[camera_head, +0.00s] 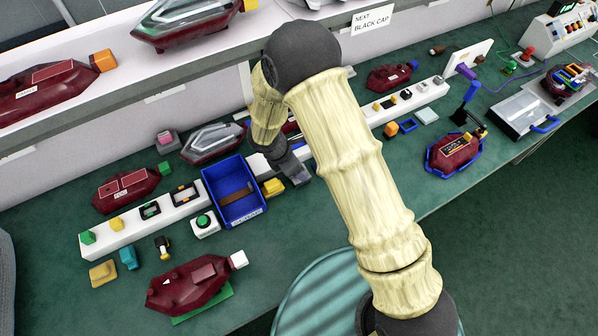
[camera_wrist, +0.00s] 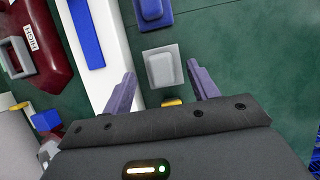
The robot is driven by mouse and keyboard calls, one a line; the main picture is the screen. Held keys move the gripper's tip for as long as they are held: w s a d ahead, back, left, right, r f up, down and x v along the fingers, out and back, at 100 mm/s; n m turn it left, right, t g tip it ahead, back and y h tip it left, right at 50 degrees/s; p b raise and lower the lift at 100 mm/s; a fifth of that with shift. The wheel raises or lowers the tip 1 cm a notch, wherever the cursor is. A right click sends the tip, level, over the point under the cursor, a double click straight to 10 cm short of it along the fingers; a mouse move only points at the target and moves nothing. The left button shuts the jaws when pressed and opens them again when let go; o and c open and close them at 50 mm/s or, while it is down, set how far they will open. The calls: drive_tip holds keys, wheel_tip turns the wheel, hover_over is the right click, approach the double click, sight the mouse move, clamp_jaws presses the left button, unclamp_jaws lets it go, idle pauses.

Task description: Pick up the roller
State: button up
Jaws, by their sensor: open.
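My gripper (camera_wrist: 160,72) is open, with its two purple-grey fingers apart in the wrist view. A light grey block (camera_wrist: 163,67) shows between the fingertips; I cannot tell its height relative to them. In the head view my gripper (camera_head: 290,165) is partly behind my own arm, right of the blue tray. No roller is certain. A small yellow, black and white piece (camera_head: 162,247) on the green bench, left of the blue tray, may be it. It stands apart from my gripper.
The blue tray (camera_head: 214,211) holds a brown strip. A yellow block (camera_head: 273,187) lies beside it. The white rail (camera_head: 105,236) carries several small parts. A dark blue block (camera_wrist: 153,12) lies beyond the grey one.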

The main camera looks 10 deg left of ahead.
drive_tip(key=shift+f, duration=0.1)
drive_tip(key=x, duration=0.5)
drive_tip(key=shift+s+d+p, duration=0.1)
drive_tip(key=shift+s+p, duration=0.1)
drive_tip(key=shift+p, duration=0.15)
drive_tip(key=shift+c, duration=0.2)
drive_tip(key=c, duration=0.8)
wheel_tip(320, 180, up, 28)
idle(0.4)
